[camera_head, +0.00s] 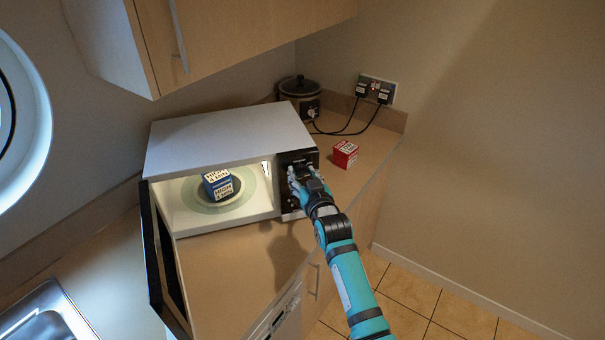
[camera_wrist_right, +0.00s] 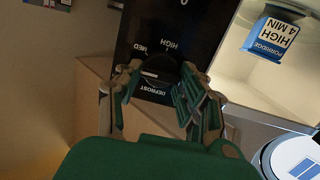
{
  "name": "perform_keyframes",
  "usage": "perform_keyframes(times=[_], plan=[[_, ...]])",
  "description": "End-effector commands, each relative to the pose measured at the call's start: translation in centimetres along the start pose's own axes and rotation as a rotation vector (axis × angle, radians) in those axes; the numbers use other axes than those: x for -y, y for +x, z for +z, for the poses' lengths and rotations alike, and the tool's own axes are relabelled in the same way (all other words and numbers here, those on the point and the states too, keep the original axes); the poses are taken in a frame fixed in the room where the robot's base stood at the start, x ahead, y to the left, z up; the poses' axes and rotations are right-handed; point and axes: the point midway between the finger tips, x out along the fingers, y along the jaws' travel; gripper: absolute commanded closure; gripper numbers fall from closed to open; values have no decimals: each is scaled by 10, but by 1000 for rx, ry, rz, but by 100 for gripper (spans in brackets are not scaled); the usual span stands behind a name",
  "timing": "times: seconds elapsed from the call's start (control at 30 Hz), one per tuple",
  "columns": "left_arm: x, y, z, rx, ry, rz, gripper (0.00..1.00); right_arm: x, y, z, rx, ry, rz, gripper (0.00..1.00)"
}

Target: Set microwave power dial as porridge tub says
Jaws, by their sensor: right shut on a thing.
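The microwave (camera_head: 230,140) stands on the counter with its door (camera_head: 163,255) swung open to the left. Inside, a blue porridge tub (camera_head: 221,184) sits on the turntable (camera_head: 205,207). In the wrist view, the tub (camera_wrist_right: 270,38) reads upside down "PORRIDGE HIGH 4 MIN". The dark control panel (camera_wrist_right: 190,18) shows the labels HIGH, MED and DEFROST around a black dial (camera_wrist_right: 163,70). A pale mark shows on the dial; I cannot tell for sure which label it points to. My right gripper (camera_head: 294,180) is shut on the dial, its fingers (camera_wrist_right: 158,84) on either side. My left gripper is out of view.
A red box (camera_head: 344,154) stands on the counter right of the microwave. A dark-lidded cooker (camera_head: 299,94) stands behind, its cable running to a wall socket (camera_head: 377,90). A wall cupboard (camera_head: 235,35) hangs above. A sink (camera_head: 45,318) is at lower left.

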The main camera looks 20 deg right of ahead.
Motion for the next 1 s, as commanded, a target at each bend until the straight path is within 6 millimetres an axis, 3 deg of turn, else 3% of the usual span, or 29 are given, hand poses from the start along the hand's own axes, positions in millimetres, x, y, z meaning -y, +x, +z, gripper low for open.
perform_keyframes(times=[0.43,1.0], plan=[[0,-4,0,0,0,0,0,-2,0,4,6,420,-51,94],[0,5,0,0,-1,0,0,-4,0,7,7,958,-116,94]])
